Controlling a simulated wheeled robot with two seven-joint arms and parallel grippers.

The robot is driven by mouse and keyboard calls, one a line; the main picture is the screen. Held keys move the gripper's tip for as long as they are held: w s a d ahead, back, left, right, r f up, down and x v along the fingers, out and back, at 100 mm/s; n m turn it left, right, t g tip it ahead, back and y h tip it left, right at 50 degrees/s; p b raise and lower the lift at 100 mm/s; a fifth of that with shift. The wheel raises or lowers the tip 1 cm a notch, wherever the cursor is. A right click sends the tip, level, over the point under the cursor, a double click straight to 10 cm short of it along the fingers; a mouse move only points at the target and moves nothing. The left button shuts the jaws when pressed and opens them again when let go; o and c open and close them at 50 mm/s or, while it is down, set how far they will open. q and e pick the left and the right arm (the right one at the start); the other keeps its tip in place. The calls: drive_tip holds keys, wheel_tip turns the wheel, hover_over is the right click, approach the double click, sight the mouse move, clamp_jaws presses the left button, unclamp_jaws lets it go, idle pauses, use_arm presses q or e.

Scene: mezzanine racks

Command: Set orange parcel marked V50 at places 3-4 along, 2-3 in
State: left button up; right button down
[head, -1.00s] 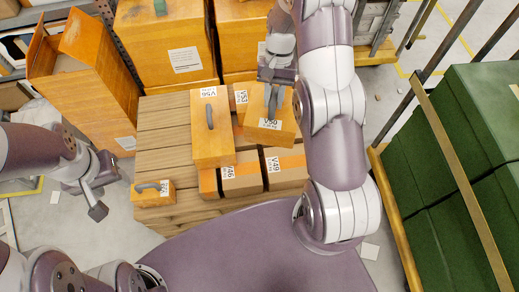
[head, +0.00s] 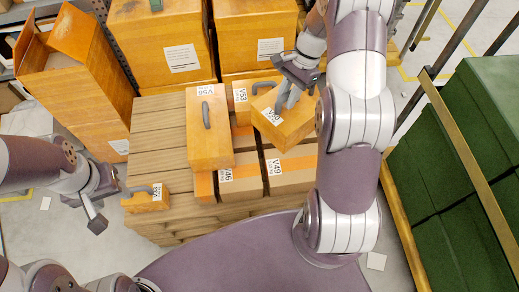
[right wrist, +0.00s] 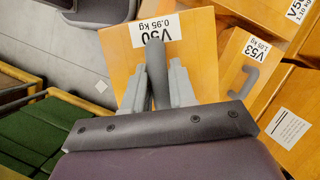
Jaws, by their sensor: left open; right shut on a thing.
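The orange parcel marked V50 (head: 291,126) hangs tilted from my right gripper (head: 290,95), which is shut on its grey handle. In the right wrist view, the V50 parcel (right wrist: 190,50) fills the upper middle, its label upside down, with the right gripper (right wrist: 158,82) closed around the handle. In the head view it is over the right part of the wooden slatted pallet (head: 155,110), above or beside the V53 parcel; the exact gap is unclear. My left gripper (head: 98,205) is open and empty at the pallet's left side, near the small parcel.
On the pallet are tall parcel V56 (head: 207,145), V53 (head: 240,92), brown boxes V46 (head: 240,185) and V49 (head: 290,170), and a small orange parcel (head: 148,202). Large orange boxes (head: 165,45) stand behind. Green stacks (head: 455,190) stand right. Bare slats lie left of V56.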

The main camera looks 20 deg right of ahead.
drive_tip(key=d+f+m+t+b, duration=0.1)
drive_tip(key=f+m+b, duration=0.1)
drive_tip(key=d+f+m+t+b, duration=0.1)
drive_tip(key=d+m+b, duration=0.1)
drive_tip(key=b, duration=0.1)
drive_tip(key=shift+w+d+f+m, duration=0.1)
drive_tip(key=shift+w+f+m, duration=0.05)
drive_tip(key=shift+f+m, duration=0.25)
drive_tip(key=shift+d+f+m+b, duration=0.25)
drive_tip(key=shift+d+m+b, duration=0.25)
drive_tip(key=shift+m+b, duration=0.2)
drive_tip(key=shift+w+a+t, duration=0.1)
drive_tip(key=shift+w+t, duration=0.05)
drive_tip(key=shift+t, duration=0.15)
drive_tip(key=w+a+f, duration=0.1)
drive_tip(key=a+f, duration=0.1)
drive_tip(key=a, duration=0.1)
drive_tip(key=w+a+f+b, duration=0.1)
drive_tip(key=a+f, duration=0.1)
drive_tip(key=a, duration=0.2)
drive_tip(key=w+a+f, duration=0.1)
drive_tip(key=a+f, duration=0.1)
drive_tip(key=a, duration=0.1)
drive_tip(key=shift+w+a+f+b, duration=0.25)
drive_tip(key=shift+w+f+b, duration=0.1)
drive_tip(key=shift+b, duration=0.05)
drive_tip(key=shift+f+b, duration=0.5)
drive_tip(key=shift+f, duration=1.55)
drive_tip(key=shift+a+f, duration=0.1)
